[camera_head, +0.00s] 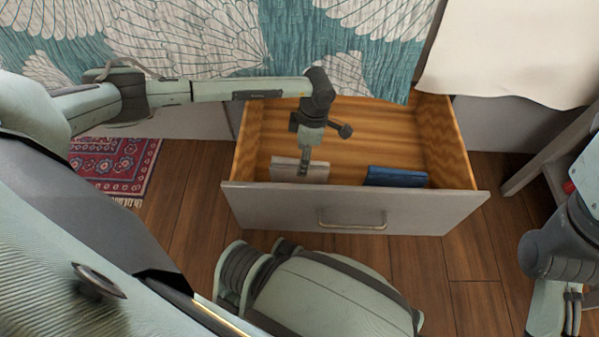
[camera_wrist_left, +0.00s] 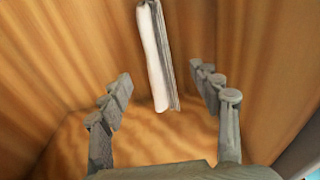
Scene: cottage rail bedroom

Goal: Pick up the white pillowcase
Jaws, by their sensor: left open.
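The white pillowcase (camera_head: 285,171) is a folded, pale, narrow bundle standing near the front left inside an open drawer (camera_head: 300,204). My left gripper (camera_head: 304,167) reaches down into the drawer at the pillowcase and hides part of it. In the left wrist view the pillowcase (camera_wrist_left: 154,48) appears as a thin upright slab, white on one side and greyish on the other. It lies between the lines of the two open fingers (camera_wrist_left: 161,80), with gaps visible on both sides. My right gripper is not in view; only part of my right arm shows at the right edge.
A folded blue cloth (camera_head: 396,177) lies in the front right of the drawer. The drawer's wooden walls and grey front with a handle (camera_head: 352,224) surround the gripper. A patterned teal bedcover (camera_head: 240,40) hangs above. A red rug (camera_head: 115,165) lies left.

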